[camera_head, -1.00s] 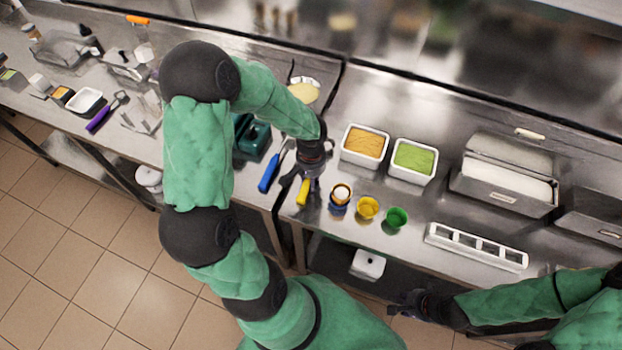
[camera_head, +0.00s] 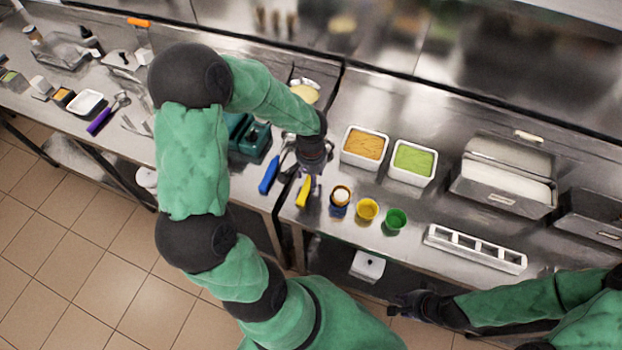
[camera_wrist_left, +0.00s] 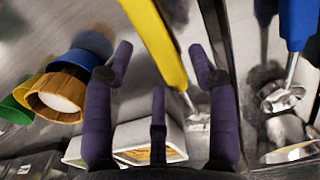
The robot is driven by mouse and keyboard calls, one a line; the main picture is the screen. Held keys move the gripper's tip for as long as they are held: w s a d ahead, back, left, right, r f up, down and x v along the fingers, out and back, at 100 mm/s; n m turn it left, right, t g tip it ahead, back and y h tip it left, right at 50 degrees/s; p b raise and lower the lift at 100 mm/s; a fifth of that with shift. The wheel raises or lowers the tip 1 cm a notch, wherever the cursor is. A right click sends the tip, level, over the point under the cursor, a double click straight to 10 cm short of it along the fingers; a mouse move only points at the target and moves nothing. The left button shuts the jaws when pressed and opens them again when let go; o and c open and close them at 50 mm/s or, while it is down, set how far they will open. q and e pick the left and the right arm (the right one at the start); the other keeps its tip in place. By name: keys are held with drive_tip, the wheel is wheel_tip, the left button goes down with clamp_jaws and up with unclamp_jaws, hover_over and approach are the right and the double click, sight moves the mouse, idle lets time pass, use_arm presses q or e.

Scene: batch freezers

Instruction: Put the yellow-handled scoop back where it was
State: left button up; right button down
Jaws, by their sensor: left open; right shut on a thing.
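The yellow-handled scoop (camera_head: 303,191) lies on the steel counter near its front edge, left of the small cups. In the left wrist view its yellow handle (camera_wrist_left: 157,42) runs between the spread fingers. Its metal end is partly visible there, but my gripper hides it in the head view. My left gripper (camera_head: 309,174) is open just above the scoop, and its purple fingers also show in the left wrist view (camera_wrist_left: 160,62). I cannot tell whether they touch the handle. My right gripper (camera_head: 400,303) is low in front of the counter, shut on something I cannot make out.
A blue-handled scoop (camera_head: 270,174) lies left of the yellow one. Blue-and-brown (camera_head: 340,197), yellow (camera_head: 367,210) and green (camera_head: 396,220) cups stand to the right. Orange-filled (camera_head: 364,145) and green-filled (camera_head: 412,160) tubs stand behind. A purple-handled scoop (camera_head: 100,120) lies far left.

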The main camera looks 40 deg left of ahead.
use_arm(q)
wheel_tip(320, 180, up, 10)
drive_tip(key=p, duration=0.1)
drive_tip(key=shift+f, duration=0.25)
idle(1.3)
